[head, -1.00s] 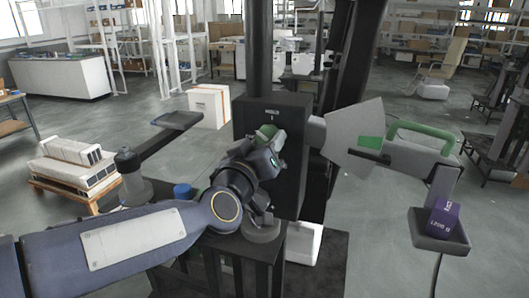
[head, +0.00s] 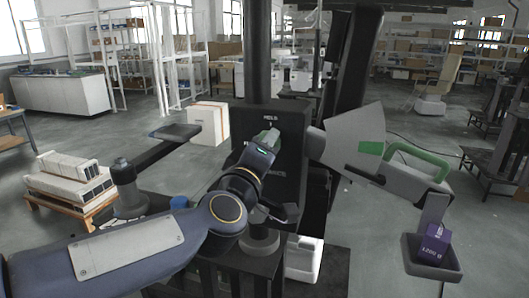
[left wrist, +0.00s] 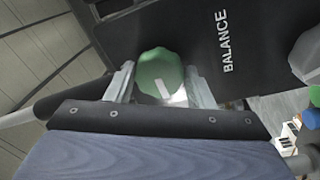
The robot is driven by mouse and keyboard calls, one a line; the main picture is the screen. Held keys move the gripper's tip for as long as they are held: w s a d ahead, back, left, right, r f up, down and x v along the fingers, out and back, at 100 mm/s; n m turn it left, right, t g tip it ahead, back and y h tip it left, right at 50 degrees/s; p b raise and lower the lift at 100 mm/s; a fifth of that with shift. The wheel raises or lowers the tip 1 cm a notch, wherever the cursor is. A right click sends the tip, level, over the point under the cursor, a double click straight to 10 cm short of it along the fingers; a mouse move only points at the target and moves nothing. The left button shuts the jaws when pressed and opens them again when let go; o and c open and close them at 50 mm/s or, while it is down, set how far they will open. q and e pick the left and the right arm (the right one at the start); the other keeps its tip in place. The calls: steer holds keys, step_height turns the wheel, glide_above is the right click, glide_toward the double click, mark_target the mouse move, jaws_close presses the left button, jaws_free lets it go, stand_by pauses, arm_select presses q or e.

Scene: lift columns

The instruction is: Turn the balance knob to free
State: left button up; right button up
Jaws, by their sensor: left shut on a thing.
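The green balance knob (left wrist: 158,70) is round with a white pointer mark and sits on the dark panel beside the white word BALANCE. In the left wrist view it lies between the two fingers of my left gripper (left wrist: 163,85), which is shut on it. The pointer mark runs toward the lower part of the knob, slightly right. In the head view my left gripper (head: 267,140) reaches the front of the black control box (head: 290,175) and mostly hides the knob. Small white lettering shows above and below it. My right gripper is not in view.
A grey lift arm (head: 345,148) with a green handle (head: 420,162) extends right from the column. It carries a tray (head: 432,271) with a purple box (head: 437,244). Left of the column are a dark side arm (head: 160,150) and a pallet of white blocks (head: 70,182).

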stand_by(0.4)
arm_select(q)
steer(key=o, duration=1)
steer(key=v, duration=0.8)
steer(key=shift+f, duration=0.1)
steer(key=s+a+f+m+g+p, duration=0.1)
steer(key=s+a+f+m+g, duration=0.1)
steer(key=s+a+f+g, duration=0.2)
steer(key=s+a+f+m+g+y+p, duration=0.1)
steer(key=s+a+f+g, duration=0.3)
steer(key=s+a+f, duration=0.4)
steer(key=s+a+f+m+g+y+p, duration=0.1)
steer(key=s+a+f+m+g, duration=0.3)
steer(key=s+f, duration=0.5)
steer(key=shift+s+a+f+p, duration=0.15)
steer(key=shift+s+a+f, duration=0.05)
steer(key=shift+a+f, duration=0.45)
steer(key=shift+s+a+f+p, duration=0.15)
steer(key=shift+a+f, duration=0.3)
steer(key=shift+f, duration=0.3)
